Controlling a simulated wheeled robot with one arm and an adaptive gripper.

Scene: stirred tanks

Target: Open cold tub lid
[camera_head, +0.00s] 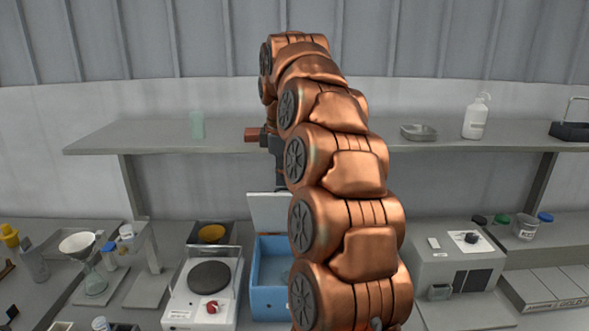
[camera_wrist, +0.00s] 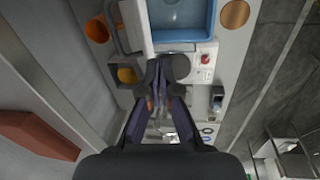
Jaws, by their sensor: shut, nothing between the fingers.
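The cold tub is a blue box (camera_head: 268,270) on the bench, partly hidden by my arm in the head view. Its white lid (camera_head: 268,211) stands raised at the back edge, and the blue interior shows. In the wrist view the open tub (camera_wrist: 182,18) is at the top, with the pale lid (camera_wrist: 134,24) seen along its left side. My gripper (camera_wrist: 164,74) is shut and empty, with its dark fingertips together just below the tub in that view. In the head view my gripper (camera_head: 280,178) is mostly hidden by my arm, above and near the lid. I cannot tell whether it touches the lid.
A white hotplate (camera_head: 203,288) with a red knob stands left of the tub. A yellow bowl (camera_head: 212,234) sits behind it. A grey shelf (camera_head: 225,141) runs above, with a red-brown block (camera_head: 252,134) near my wrist. A grey box unit (camera_head: 457,262) stands right.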

